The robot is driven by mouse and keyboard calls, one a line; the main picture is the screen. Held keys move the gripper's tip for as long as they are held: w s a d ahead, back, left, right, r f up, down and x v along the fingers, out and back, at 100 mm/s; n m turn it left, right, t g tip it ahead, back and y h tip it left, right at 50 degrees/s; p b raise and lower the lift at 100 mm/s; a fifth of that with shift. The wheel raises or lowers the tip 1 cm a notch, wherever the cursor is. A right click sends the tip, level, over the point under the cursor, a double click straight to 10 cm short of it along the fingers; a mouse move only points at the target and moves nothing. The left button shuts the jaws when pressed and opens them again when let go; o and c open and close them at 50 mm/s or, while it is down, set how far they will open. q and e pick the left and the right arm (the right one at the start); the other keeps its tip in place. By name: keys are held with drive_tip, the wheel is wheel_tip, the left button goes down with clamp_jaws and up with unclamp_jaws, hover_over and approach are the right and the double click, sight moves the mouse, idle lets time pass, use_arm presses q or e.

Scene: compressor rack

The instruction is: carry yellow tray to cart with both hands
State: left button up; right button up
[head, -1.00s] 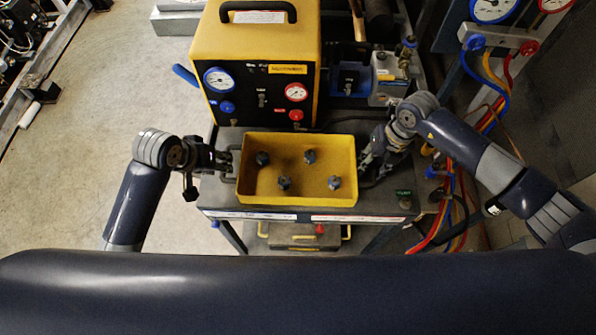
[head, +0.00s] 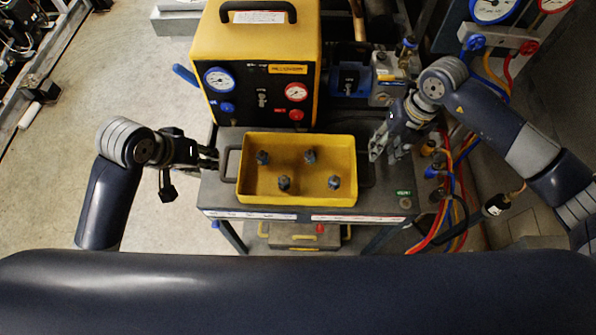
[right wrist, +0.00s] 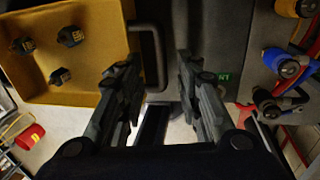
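The yellow tray (head: 297,196) rests level on the dark cart top (head: 385,200), with several dark knobbed fittings (head: 284,183) standing in it. Its left handle (head: 226,166) is bare. My left gripper (head: 213,158) is just left of that handle, apart from it, its fingers seemingly spread and empty. My right gripper (head: 378,145) is up and right of the tray, empty. In the right wrist view its fingers are spread, with the tray's right handle (right wrist: 158,55) showing between them, not gripped.
A yellow and black gauge unit (head: 257,62) stands behind the tray. A blue device (head: 350,82) sits at the back right. Red, blue and yellow hoses (head: 455,190) hang right of the cart. Open floor (head: 110,75) lies to the left.

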drive_tip(key=shift+d+r, duration=0.15)
drive_tip(key=shift+r, duration=0.65)
drive_tip(key=shift+d+r, duration=0.1)
drive_tip(key=shift+r, duration=0.7)
